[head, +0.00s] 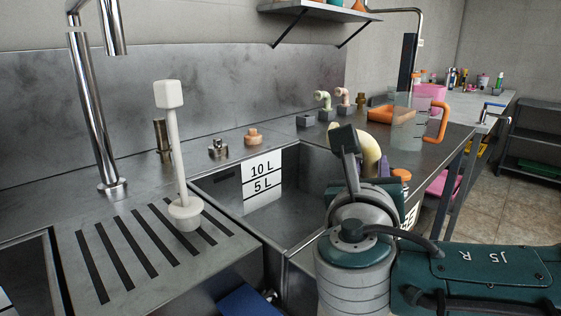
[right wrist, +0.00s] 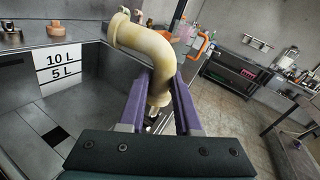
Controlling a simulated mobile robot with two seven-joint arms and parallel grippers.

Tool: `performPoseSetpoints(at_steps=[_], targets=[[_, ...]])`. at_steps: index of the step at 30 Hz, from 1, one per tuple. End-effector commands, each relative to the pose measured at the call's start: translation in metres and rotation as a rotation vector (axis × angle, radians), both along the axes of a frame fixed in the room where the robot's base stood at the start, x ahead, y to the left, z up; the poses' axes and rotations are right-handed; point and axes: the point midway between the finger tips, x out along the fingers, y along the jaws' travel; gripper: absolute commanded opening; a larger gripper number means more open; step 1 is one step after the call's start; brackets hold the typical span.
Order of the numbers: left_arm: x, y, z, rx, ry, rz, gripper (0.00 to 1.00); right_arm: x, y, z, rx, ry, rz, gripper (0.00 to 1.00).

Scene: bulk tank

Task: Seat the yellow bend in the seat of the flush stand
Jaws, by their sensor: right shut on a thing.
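My right gripper (right wrist: 162,88) is shut on the yellow bend (right wrist: 147,45), a curved pipe with collared ends, held between the purple fingers. In the head view the bend (head: 369,154) shows only partly, above the tank's right side and behind my wrist; most of the gripper is hidden there. I cannot clearly pick out the flush stand or its seat. Small grey blocks stand on the back ledge: a bare-looking one (head: 305,120) and one by a pale green bend (head: 323,99). My left gripper is not in view.
The open steel tank (head: 225,190) has a 10 L / 5 L label (head: 262,175). A white plunger-like tool (head: 178,150) stands on the slotted drainboard at left. Orange-handled clear jug (head: 408,118) and orange tray (head: 381,114) sit behind the gripper. A tall tap (head: 90,110) rises at left.

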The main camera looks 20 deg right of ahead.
Motion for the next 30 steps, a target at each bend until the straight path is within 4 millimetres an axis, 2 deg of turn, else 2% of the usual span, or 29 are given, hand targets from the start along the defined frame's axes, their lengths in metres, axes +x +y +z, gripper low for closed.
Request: performPoseSetpoints(at_steps=[30], targets=[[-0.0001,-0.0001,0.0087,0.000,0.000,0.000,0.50,0.0003,0.0000,0.0014,-0.001,-0.001,0.000,0.00]])
